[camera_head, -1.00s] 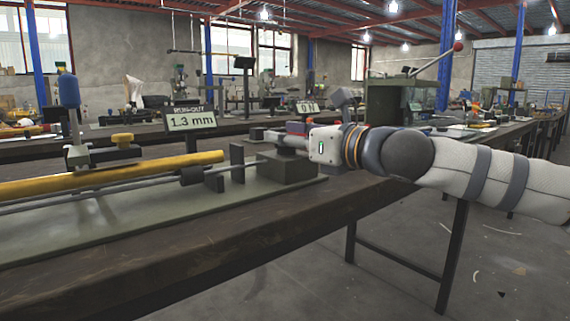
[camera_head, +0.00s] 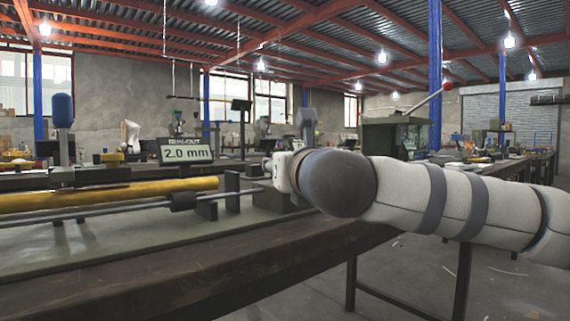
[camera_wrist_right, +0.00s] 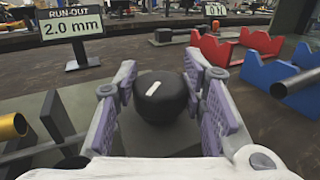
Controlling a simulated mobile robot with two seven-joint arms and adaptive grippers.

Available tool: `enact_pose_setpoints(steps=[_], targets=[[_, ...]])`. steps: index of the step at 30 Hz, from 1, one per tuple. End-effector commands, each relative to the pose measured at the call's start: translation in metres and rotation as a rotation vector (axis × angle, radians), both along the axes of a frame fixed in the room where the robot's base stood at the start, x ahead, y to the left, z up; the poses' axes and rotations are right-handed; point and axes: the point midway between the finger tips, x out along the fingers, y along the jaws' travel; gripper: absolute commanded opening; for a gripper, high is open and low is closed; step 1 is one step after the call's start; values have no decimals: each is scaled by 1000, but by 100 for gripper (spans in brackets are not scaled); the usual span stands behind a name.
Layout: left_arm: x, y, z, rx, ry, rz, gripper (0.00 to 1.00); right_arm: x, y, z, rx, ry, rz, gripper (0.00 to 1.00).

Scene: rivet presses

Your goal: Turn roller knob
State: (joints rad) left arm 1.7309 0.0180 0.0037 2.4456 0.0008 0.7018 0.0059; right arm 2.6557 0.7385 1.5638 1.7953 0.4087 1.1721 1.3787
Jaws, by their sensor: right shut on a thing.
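The roller knob (camera_wrist_right: 160,97) is a round black knob with a white mark on its top, in the right wrist view. My right gripper (camera_wrist_right: 163,90) is shut on it, with one purple-padded finger on each side. In the head view my right arm and wrist hide the knob and the fingers. The run-out display (camera_head: 187,152) reads 2.0 mm, and it also shows in the right wrist view (camera_wrist_right: 71,24). The yellow roller (camera_head: 110,196) lies along the fixture at the left. My left gripper is not in view.
A blue-handled lever (camera_head: 63,112) stands above the roller. Red V-shaped blocks (camera_wrist_right: 235,46) and a blue block (camera_wrist_right: 275,72) stand just past the knob in the wrist view. A grey-green press (camera_head: 392,135) with a red-balled lever stands behind my arm. The bench front (camera_head: 190,270) is clear.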

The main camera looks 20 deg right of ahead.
Motion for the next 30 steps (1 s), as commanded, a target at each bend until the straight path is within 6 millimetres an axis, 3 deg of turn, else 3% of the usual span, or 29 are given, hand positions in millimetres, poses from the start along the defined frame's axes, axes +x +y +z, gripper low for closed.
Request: enact_pose_setpoints(steps=[11, 12, 14, 24, 26, 30], targets=[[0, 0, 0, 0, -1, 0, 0, 0, 1, 0, 0, 0, -1, 10], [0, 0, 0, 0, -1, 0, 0, 0, 1, 0, 0, 0, -1, 44], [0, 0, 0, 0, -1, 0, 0, 0, 1, 0, 0, 0, -1, 57], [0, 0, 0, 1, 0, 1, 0, -4, 1, 0, 0, -1, -1, 57], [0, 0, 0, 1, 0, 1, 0, -13, 1, 1, 0, -1, 0, 57], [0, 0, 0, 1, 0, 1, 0, -50, 5, 1, -1, -3, 2, 57]])
